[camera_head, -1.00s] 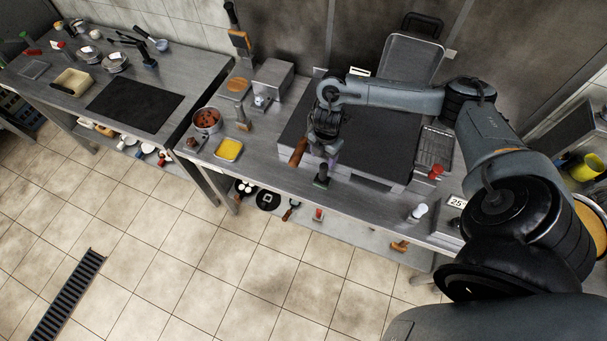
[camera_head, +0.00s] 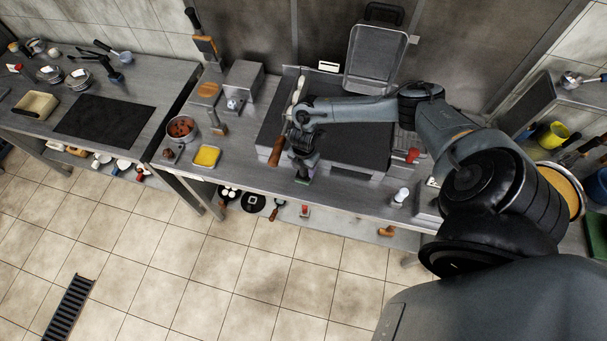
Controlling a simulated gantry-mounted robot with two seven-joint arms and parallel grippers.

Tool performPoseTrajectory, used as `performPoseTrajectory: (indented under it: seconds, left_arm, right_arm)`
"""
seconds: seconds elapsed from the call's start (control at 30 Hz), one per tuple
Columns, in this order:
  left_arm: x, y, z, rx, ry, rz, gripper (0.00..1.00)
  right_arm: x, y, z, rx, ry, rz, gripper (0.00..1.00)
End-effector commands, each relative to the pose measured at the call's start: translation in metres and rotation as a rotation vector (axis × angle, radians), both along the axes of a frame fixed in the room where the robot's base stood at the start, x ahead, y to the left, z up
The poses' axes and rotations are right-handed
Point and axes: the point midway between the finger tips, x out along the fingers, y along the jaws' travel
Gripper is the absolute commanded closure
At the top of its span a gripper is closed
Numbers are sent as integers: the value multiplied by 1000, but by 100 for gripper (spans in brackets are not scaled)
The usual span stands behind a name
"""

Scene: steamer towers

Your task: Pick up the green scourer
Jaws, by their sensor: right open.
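The green scourer (camera_head: 302,180) is a small dark-green piece on the steel counter, just in front of the black griddle (camera_head: 350,150). My right gripper (camera_head: 304,167) points down just above the scourer. Its jaws are open, and the fingertips are small and dark. The gripper partly hides the scourer, and I cannot tell whether they touch. My left gripper is not in view.
A brown wooden handle (camera_head: 277,152) sticks out left of my gripper. A yellow-filled tray (camera_head: 207,157) and a pot (camera_head: 182,128) stand further left. A white-topped shaker (camera_head: 401,196) stands right along the front edge. The counter between tray and scourer is mostly clear.

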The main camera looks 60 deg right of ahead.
Motion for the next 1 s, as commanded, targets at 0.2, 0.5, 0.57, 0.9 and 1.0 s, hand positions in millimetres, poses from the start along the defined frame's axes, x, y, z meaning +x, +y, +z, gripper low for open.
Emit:
performPoseTrajectory:
  seconds: [0.2, 0.5, 0.57, 0.9, 1.0]
  left_arm:
    - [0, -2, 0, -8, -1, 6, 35]
    - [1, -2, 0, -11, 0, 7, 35]
    - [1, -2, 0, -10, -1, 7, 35]
    - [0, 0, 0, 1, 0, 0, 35]
    - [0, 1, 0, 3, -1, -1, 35]
  right_arm:
    - [0, 0, -2, 0, 0, 1, 39]
    - [0, 0, -1, 0, 0, 1, 80]
    - [0, 0, -1, 0, 0, 1, 89]
    - [0, 0, -1, 0, -1, 1, 100]
    - [0, 0, 0, 0, -1, 1, 100]
